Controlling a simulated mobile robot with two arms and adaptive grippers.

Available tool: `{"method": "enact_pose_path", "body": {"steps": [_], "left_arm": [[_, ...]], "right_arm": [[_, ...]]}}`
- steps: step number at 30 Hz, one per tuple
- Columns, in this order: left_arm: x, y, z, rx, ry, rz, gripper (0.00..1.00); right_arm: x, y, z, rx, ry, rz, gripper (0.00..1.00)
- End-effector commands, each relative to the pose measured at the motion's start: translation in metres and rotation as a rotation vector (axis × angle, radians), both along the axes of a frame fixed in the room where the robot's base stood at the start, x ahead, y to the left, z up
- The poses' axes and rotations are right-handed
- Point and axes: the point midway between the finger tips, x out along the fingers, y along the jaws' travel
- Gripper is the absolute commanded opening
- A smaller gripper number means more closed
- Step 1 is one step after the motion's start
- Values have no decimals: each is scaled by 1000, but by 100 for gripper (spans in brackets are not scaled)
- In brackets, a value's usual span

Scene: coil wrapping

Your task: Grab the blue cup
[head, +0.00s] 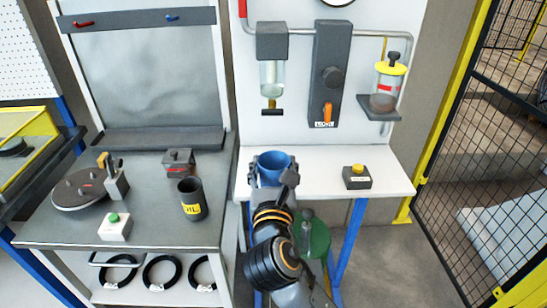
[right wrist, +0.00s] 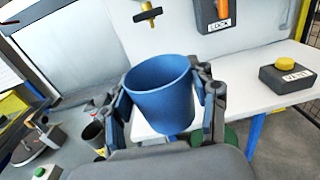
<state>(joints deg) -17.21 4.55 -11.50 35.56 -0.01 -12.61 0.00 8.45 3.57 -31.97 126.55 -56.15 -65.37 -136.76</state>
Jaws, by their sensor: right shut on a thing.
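The blue cup (head: 273,164) is at the left end of the white shelf in the head view, upright and open at the top. It fills the middle of the right wrist view (right wrist: 162,98). My right gripper (head: 272,172) reaches it from the front. In the right wrist view my right gripper (right wrist: 160,108) has one finger on each side of the cup and is shut on it. I cannot tell whether the cup's base touches the shelf. My left gripper is not in view.
The white shelf (head: 320,180) also holds a dark box with a yellow button (head: 356,177). A filter bowl (head: 272,80) with a valve hangs above the cup. A mesh fence (head: 480,140) closes the right side.

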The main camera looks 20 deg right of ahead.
Motion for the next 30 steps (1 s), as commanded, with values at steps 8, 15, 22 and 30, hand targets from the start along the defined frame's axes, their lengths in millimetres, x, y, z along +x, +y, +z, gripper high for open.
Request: {"method": "enact_pose_path", "body": {"steps": [8,15,22,30], "left_arm": [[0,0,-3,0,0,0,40],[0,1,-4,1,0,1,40],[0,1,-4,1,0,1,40],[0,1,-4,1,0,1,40]], "right_arm": [[-20,6,-1,0,1,1,22],[-29,9,0,1,-1,1,22],[-32,9,0,1,0,1,22],[-32,9,0,1,0,0,22]]}}
